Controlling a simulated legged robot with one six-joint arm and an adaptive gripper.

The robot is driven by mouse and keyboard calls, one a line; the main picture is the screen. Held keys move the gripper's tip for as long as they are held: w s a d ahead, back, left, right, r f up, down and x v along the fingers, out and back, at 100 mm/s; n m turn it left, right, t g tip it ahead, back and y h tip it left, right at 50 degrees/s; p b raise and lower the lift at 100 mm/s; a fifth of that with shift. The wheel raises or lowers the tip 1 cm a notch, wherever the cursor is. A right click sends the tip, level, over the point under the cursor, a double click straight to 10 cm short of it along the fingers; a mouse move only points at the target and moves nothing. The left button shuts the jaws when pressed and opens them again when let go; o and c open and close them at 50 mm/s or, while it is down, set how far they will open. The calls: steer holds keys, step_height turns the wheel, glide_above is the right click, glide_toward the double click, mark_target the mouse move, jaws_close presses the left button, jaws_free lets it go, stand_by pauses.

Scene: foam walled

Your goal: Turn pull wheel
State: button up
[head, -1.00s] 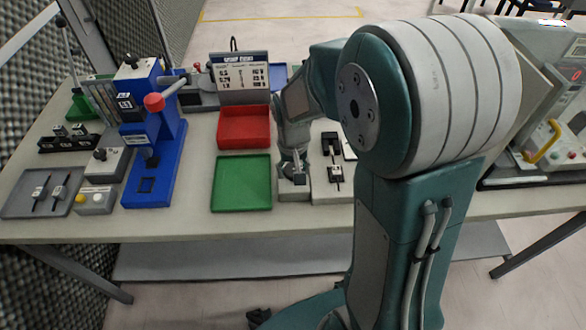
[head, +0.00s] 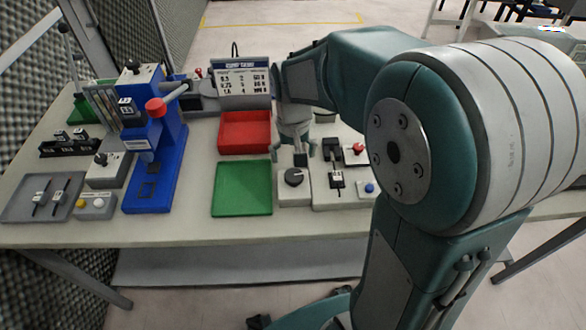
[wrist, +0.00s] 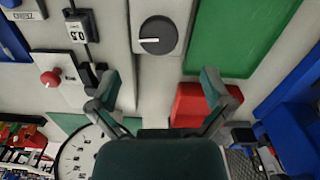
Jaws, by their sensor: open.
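A round black knob (head: 294,177) with a white pointer line sits on a small light-grey box at the front middle of the table; nothing in view is labelled as the pull wheel. In the wrist view the knob (wrist: 158,35) is near the top centre, beyond the fingertips, its pointer lying roughly sideways. My gripper (head: 295,155) points down behind the knob in the head view. In the wrist view its two fingers (wrist: 160,88) are spread wide with nothing between them. A white disc with dark markings (wrist: 80,160) shows partly at the lower left, cut by my gripper.
A green tray (head: 242,188) and a red bin (head: 245,132) lie just left of the knob. A panel with a red button (head: 358,149) and a blue button (head: 369,188) stands right of it. A sign (head: 241,78) stands behind. A blue press (head: 153,165) is further left.

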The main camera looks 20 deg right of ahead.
mark_target(294, 176)
step_height(294, 176, up, 4)
steer(key=shift+r, duration=0.25)
stand_by(0.4)
steer(key=s+r+t, duration=0.2)
steer(key=s, duration=0.6)
steer(key=s+r+n+t, duration=0.1)
steer(key=s+r+t, duration=0.2)
steer(key=s, duration=0.4)
steer(key=shift+s+r+n+t, duration=0.3)
steer(key=shift+s+r, duration=0.05)
steer(key=shift+s, duration=0.05)
steer(key=shift+w+a, duration=0.1)
steer(key=shift+w, duration=0.05)
